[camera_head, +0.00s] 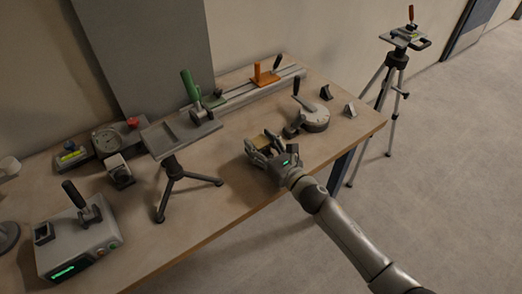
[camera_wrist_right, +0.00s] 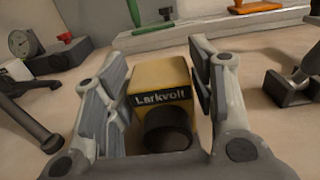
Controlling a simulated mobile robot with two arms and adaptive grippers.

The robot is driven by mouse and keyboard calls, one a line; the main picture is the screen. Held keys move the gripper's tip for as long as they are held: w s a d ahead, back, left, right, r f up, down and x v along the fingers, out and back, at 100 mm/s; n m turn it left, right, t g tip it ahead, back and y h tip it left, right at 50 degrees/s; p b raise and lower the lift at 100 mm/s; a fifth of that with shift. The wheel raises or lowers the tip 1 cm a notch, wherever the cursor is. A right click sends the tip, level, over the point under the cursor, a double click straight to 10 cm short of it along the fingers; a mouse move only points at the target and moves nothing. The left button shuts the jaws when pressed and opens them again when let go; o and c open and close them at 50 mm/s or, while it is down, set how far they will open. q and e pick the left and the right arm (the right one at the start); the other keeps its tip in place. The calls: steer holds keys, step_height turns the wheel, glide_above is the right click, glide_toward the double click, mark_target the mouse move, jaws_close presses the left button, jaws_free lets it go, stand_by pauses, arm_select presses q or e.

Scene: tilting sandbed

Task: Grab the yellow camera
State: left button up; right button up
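The yellow camera (camera_wrist_right: 162,82) is a small boxy body with a dark round lens and a dark label reading "Larkvolt". In the right wrist view it sits between the two fingers of my right gripper (camera_wrist_right: 160,100). The fingers stand on both sides of it, with a narrow gap at its left; contact on its right side is hard to tell. In the head view my right gripper (camera_head: 265,146) is low over the workbench, and only a little of the yellow camera (camera_head: 261,142) shows between the fingers. My left gripper is not in view.
The workbench (camera_head: 230,205) holds a small tripod with a green-handled plate (camera_head: 172,172), a round grey device (camera_head: 313,117), a rail with an orange slider (camera_head: 265,76) and a grey box with a green display (camera_head: 78,240). A tall tripod (camera_head: 393,80) stands beyond the bench.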

steer(key=shift+r, duration=0.1)
steer(key=c, duration=0.9)
steer(key=shift+o, duration=0.2)
